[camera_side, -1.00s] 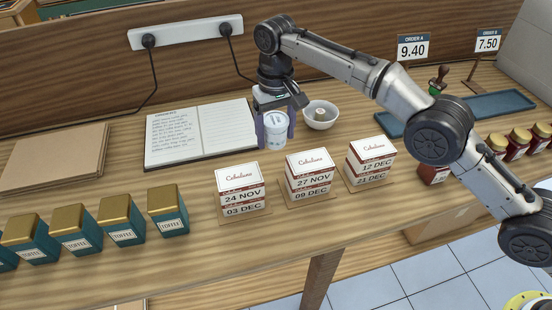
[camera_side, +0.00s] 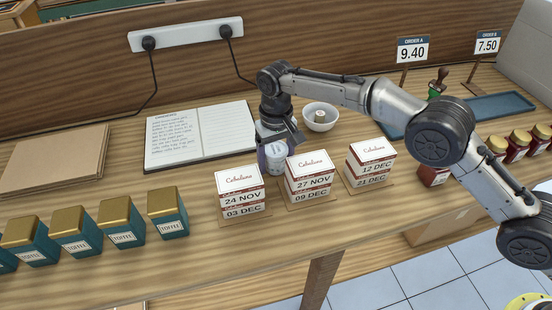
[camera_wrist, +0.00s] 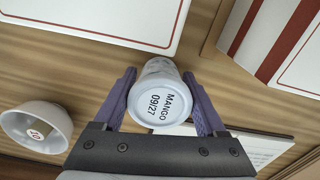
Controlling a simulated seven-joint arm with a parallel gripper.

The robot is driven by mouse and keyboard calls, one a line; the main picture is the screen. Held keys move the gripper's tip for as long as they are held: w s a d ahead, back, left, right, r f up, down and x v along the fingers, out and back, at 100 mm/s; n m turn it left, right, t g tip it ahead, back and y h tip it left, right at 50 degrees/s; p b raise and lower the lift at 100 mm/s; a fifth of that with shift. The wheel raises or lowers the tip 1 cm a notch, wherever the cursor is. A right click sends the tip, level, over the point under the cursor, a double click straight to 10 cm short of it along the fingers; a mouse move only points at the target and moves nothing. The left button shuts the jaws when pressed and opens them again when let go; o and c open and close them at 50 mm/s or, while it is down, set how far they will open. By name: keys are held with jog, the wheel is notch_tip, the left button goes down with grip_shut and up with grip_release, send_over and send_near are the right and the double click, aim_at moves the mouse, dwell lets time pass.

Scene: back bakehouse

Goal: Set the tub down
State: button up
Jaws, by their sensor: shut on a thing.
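The tub (camera_wrist: 150,108) is small and white, and its lid reads MANGO 09/27 in the wrist view. My gripper (camera_wrist: 158,85) is shut on it, with one purple finger on each side. In the side view the tub (camera_side: 277,156) is held low, just behind the cake boxes marked 24 NOV (camera_side: 240,190) and 27 NOV (camera_side: 310,176). My gripper (camera_side: 273,157) points down there. The tub's foot is partly hidden, so I cannot tell whether it touches the bench.
A white bowl (camera_side: 320,125) stands behind and right of the tub. An open notebook (camera_side: 196,140) lies behind and left. A third cake box (camera_side: 370,163) is to the right, and teal toffee tins (camera_side: 167,213) to the left. Bare bench (camera_side: 150,185) lies between.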

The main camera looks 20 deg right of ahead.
aim_at(276, 149)
jog(key=shift+f, duration=0.1)
jog(key=o, duration=1.4)
jog(key=shift+r, duration=3.85)
